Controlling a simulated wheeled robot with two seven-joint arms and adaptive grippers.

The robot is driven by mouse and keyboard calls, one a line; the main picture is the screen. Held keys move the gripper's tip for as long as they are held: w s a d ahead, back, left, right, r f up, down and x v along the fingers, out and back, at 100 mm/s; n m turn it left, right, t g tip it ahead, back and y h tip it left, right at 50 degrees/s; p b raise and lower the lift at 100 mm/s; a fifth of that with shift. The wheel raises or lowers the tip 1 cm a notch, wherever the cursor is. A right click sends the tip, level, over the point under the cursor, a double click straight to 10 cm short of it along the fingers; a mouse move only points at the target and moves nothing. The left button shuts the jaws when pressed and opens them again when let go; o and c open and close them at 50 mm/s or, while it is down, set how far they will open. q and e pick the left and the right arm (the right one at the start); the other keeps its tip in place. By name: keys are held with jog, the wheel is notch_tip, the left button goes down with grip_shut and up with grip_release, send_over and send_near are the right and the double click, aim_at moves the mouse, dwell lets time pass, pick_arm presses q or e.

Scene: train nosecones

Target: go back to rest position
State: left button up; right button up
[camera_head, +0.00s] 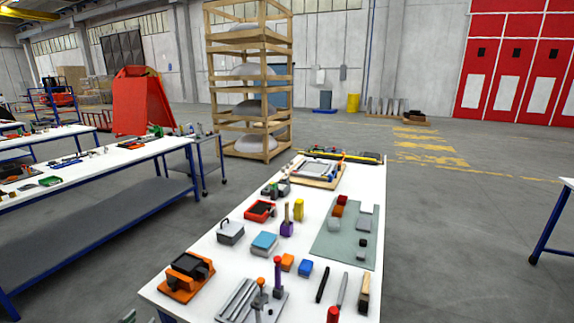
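A grey tray (237,300) with upright-handled tools lies at the near edge. A grey-green mat (328,246) holds several small blocks on the right side.
A second workbench (100,158) with blue legs and scattered tools stands to the left. A wooden rack (250,80) rises beyond the table. Another table's edge (567,184) shows at the far right. Open grey floor (460,220) lies between it and the table.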

pick_arm(q)
jog(key=s+a+f+g+y, duration=0.25)
jog(key=s+a+f, duration=0.3)
jog(key=f, duration=0.35)
jog(key=s+a+f+g+y, duration=0.1)
jog(key=s+a+f+g, duration=0.25)
jog(key=s+f, duration=0.5)
jog(key=s+a+f+g+y, duration=0.15)
jog(key=s+a+f, duration=0.3)
jog(key=f, duration=0.65)
jog(key=s+d+f+g, duration=0.1)
jog(key=s+f+g, duration=0.2)
jog(key=s+f, duration=0.75)
jog(key=s+d+f+g, duration=0.2)
jog(key=s+d+f, duration=0.25)
jog(key=s, duration=0.25)
jog(key=s+d+f+n+g+h, duration=0.1)
jog(key=s+d+f, duration=0.2)
jog(key=s+d, duration=0.25)
jog(key=s+d+f+g, duration=0.25)
jog(key=s+d, duration=0.25)
jog(key=s, duration=0.3)
jog(key=w+d+f+t+h, duration=0.1)
jog(key=w+d+f+h, duration=0.1)
jog(key=d, duration=1.4)
jog(key=shift+w+d+f+n, duration=0.3)
jog(key=shift+w+d+f, duration=0.1)
jog(key=shift+w, duration=0.25)
